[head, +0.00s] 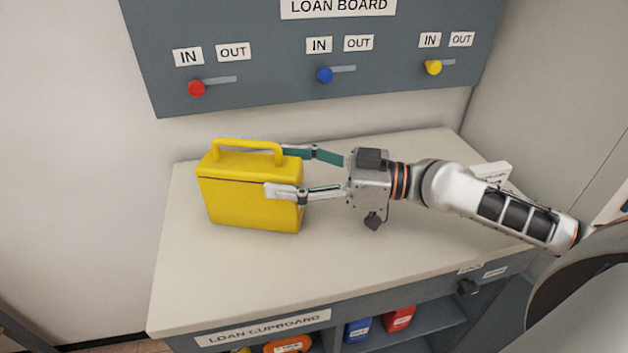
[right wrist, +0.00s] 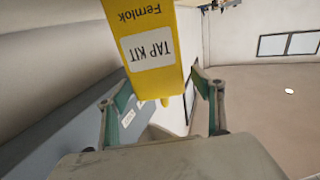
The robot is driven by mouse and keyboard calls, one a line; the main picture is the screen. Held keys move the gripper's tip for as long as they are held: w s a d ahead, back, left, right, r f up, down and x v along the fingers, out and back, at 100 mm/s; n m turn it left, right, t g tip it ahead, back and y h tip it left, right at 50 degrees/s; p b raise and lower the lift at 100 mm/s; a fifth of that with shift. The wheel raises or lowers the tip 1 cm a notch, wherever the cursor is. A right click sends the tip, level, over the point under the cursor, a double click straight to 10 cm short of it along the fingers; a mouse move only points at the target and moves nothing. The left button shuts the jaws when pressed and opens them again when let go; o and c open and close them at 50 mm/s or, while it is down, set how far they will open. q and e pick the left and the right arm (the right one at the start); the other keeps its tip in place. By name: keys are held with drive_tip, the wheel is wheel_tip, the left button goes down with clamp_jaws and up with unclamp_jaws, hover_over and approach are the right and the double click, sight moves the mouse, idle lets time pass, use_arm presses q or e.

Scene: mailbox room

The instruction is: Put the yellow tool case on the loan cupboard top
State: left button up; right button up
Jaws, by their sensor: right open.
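The yellow tool case (head: 247,195) stands upright, handle up, on the pale loan cupboard top (head: 380,245), towards its back left. In the right wrist view the case (right wrist: 145,20) carries a "TAP KIT" label. My right gripper (head: 285,172) reaches in from the right at the case's right end. Its fingers are open, one in front of the case and one behind; I cannot tell whether they touch it. The fingers also show in the right wrist view (right wrist: 158,88), spread to either side of the case. My left gripper is in neither view.
The loan board (head: 270,60) with red, blue and yellow sliders hangs on the wall behind. A small white sign (head: 492,172) stands at the top's back right. Red (head: 400,318) and blue (head: 358,329) cases sit on the shelf below. The front of the top is clear.

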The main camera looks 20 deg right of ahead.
sight(300, 174)
drive_tip(key=b+v, duration=0.1)
drive_tip(key=v, duration=0.2)
drive_tip(key=shift+f+b, duration=0.25)
drive_tip(key=shift+b, duration=0.15)
drive_tip(key=shift+r+b+v, duration=0.2)
drive_tip(key=shift+b+v, duration=0.4)
drive_tip(key=shift+v, duration=0.5)
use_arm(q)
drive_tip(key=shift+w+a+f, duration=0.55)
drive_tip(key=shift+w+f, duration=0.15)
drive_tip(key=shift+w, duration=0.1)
use_arm(e)
drive_tip(key=shift+s+r, duration=0.1)
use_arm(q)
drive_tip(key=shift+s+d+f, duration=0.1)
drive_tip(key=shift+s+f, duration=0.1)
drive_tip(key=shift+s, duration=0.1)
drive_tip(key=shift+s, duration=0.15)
